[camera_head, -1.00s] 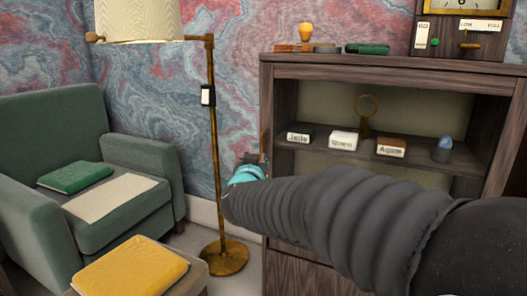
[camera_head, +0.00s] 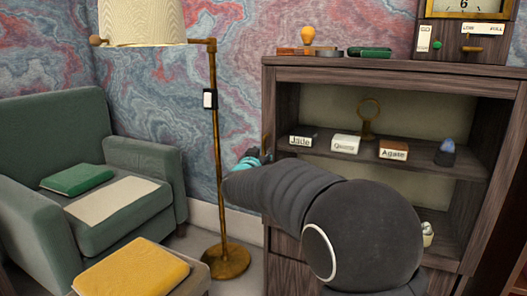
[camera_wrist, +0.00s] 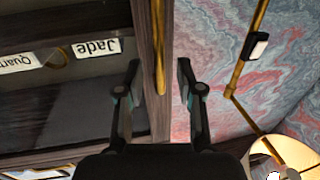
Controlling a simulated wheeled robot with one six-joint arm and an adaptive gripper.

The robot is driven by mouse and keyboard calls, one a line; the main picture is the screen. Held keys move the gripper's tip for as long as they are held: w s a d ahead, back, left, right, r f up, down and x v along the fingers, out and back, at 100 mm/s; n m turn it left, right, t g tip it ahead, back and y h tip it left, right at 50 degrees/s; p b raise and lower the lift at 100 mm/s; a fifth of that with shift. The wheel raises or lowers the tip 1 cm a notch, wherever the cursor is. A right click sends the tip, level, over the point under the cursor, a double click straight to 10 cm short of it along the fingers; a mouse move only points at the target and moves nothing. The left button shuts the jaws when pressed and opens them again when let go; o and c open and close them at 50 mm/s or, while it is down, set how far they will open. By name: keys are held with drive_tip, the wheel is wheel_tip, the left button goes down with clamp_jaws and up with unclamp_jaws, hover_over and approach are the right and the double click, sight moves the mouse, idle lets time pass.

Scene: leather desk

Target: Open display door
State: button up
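The display cabinet (camera_head: 390,75) is dark wood with an open-looking front and stands at the right in the head view. A slim upright brass handle (camera_wrist: 159,50) runs along its side edge in the wrist view. My gripper (camera_wrist: 159,70) is open, with its two dark fingertips apart on either side of the handle's line. Whether they touch it I cannot tell. In the head view my gripper (camera_head: 252,158) is at the cabinet's left front edge, partly hidden by my arm. The door seems closed, but its glass is hard to make out.
Labelled blocks, Jade (camera_head: 301,141), Quartz (camera_head: 345,144) and Agate (camera_head: 393,150), stand on the shelf beside a blue stone (camera_head: 445,152). A brass floor lamp (camera_head: 216,150) stands left of the cabinet, near my gripper. A green armchair (camera_head: 50,130) is farther left.

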drive_tip(key=shift+w+d, duration=0.15)
drive_tip(key=shift+w, duration=0.55)
drive_tip(key=shift+w+d, duration=0.1)
drive_tip(key=shift+w, duration=0.55)
clamp_jaws()
